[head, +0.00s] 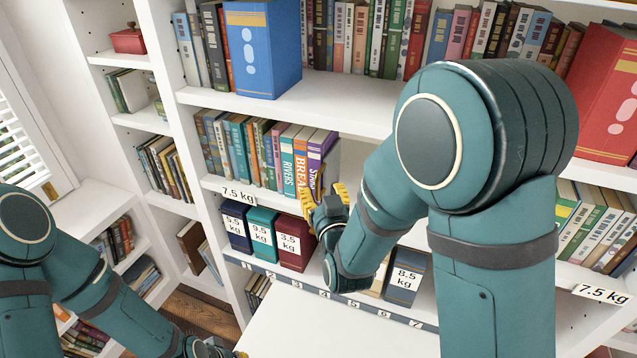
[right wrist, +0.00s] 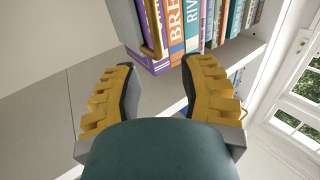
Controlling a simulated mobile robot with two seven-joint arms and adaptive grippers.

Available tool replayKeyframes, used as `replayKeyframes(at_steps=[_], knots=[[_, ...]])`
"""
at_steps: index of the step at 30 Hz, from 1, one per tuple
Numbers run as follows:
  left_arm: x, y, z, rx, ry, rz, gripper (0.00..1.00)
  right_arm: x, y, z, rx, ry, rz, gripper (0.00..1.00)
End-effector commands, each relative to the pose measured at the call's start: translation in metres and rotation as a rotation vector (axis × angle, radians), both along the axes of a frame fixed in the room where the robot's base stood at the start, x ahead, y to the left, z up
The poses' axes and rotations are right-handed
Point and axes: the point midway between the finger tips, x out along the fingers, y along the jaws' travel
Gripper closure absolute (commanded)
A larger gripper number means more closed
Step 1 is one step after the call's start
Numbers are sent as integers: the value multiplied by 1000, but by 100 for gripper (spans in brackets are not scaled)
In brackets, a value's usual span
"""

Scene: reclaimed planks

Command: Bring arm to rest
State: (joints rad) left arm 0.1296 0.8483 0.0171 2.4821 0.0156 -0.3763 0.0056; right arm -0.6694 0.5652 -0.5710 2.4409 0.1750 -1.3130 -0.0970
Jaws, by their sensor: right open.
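My right gripper (head: 326,192) is raised at the middle shelf, its yellow fingers by the right end of a row of books. In the right wrist view the fingers (right wrist: 158,72) are spread apart with nothing between the tips. A purple book (head: 321,146), an orange book (head: 300,160) and a teal book (head: 287,160) stand upright just beyond it. The purple book (right wrist: 176,58) also shows in the right wrist view; I cannot tell whether a finger touches it. My left arm is low at the left; its gripper (head: 222,350) is partly cut off at the bottom edge, jaws unclear.
Dark boxes marked 5.5 kg (head: 236,228), 9.5 kg (head: 262,236), 3.5 kg (head: 294,244) and 8.5 kg (head: 405,282) stand on the numbered shelf below. A blue box (head: 262,50) stands above and a red box (head: 607,105) at right. A white surface (head: 310,335) in front is bare.

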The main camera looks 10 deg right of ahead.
Motion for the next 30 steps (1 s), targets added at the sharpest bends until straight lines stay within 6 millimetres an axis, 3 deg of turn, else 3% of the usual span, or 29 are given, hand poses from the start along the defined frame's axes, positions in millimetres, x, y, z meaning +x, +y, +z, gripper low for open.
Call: replayKeyframes(at_steps=[6,22,26,30], knots=[[0,0,0,0,0,0,100,-20,0,0,0,0,1,59],[0,0,-1,0,0,0,100,-21,-1,-6,1,18,1,59],[-1,0,-4,0,2,-1,100,-22,-3,-47,14,148,7,59],[-2,0,-10,-1,4,-3,100,-38,-8,-134,60,431,23,59]])
